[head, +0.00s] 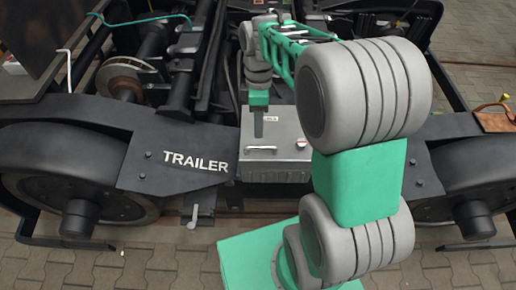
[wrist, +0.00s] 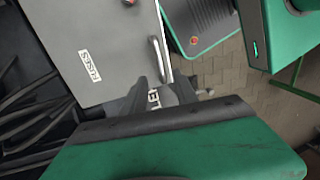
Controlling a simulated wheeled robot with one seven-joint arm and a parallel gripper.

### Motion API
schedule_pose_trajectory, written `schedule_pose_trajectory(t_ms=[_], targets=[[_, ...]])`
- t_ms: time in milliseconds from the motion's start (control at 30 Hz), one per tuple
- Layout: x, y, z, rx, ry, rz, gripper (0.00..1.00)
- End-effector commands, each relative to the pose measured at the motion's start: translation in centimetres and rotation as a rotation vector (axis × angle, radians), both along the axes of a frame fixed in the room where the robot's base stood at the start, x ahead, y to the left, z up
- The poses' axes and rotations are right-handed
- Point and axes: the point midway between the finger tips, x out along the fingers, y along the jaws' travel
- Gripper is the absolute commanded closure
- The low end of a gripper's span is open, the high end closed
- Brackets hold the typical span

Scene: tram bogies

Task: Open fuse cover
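The fuse cover (head: 285,128) is the grey lid of a box in the middle of the bogie and looks closed. It bears a label (head: 269,119), which reads FUSES in the wrist view (wrist: 90,66). A light bar handle (head: 262,148) is near its front edge; it also shows in the wrist view (wrist: 157,60). My gripper (head: 258,133) points down over the lid, behind the handle in the head view. In the wrist view its two dark fingers (wrist: 160,84) are apart with nothing between them, close to the handle's end. Whether they touch anything is unclear.
A dark plate marked TRAILER (head: 180,160) lies left of the box, with a small lever (head: 193,216) below. Wheels stand left (head: 70,170) and right (head: 465,170).

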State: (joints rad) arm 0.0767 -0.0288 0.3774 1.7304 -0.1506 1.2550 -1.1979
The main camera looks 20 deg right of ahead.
Motion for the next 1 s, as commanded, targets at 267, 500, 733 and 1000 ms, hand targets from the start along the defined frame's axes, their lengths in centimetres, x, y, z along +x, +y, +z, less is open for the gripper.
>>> schedule_pose_trajectory(t_ms=[267,500,733,1000], targets=[[-1.1,0.5,-4.9,-0.001,-0.001,0.001,0.65],[-1.4,0.7,-6.5,-0.002,-0.005,0.001,0.65],[-1.4,0.7,-6.5,-0.002,-0.005,0.001,0.7],[-1.4,0.6,-6.5,-0.002,-0.004,0.0,0.92]])
